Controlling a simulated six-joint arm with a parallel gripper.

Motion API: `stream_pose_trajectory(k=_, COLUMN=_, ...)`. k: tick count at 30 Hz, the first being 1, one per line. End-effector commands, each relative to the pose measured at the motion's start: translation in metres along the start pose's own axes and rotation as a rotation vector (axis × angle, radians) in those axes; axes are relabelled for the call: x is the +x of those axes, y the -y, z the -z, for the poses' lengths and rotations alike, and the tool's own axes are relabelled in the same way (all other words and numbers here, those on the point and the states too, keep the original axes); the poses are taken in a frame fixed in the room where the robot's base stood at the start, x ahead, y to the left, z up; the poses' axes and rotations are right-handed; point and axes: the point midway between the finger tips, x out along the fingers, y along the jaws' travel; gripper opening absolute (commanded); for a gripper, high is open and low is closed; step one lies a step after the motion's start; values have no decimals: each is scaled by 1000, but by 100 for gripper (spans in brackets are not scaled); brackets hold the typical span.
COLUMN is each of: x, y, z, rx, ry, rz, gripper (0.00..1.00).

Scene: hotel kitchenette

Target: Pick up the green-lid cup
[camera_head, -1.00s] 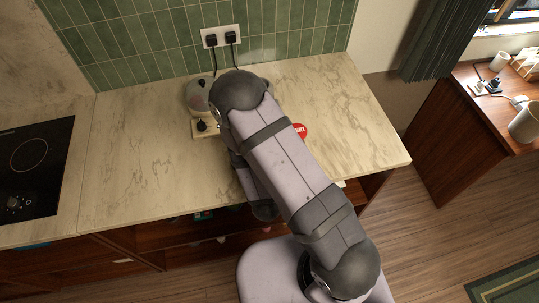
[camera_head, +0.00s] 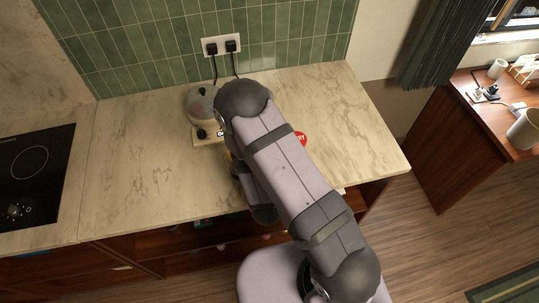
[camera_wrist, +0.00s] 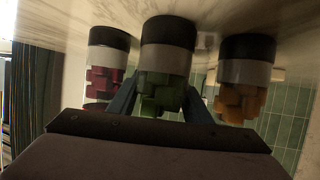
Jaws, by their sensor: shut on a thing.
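The cup with the green blocky part (camera_wrist: 160,93) is in the middle of the wrist view, which looks upside down, with the counter at the top. It has a black band and a pale band at its counter end. My gripper (camera_wrist: 159,98) is shut on it, one dark finger on each side. Whether the cup touches the counter or is clear of it, I cannot tell. A similar cup with red blocks (camera_wrist: 105,78) is on the left and one with orange blocks (camera_wrist: 241,100) on the right. In the head view my arm hides the gripper and the green cup.
A rounded pot-like appliance (camera_head: 201,104) with a dark knob stands at the back of the marble counter (camera_head: 150,170). A red round item (camera_head: 300,139) shows beside my arm. A black hob (camera_head: 35,180) is at the left. The counter's right part is clear.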

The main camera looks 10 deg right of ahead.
Motion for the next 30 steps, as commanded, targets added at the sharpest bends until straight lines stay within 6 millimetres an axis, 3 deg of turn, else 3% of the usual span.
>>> stream_pose_trajectory(k=14, x=-10, y=0, z=24, rx=3, ry=-5, rz=1, gripper=12)
stream_pose_trajectory(k=30, x=-34, y=0, z=81, rx=0, ry=-2, rz=0, gripper=12)
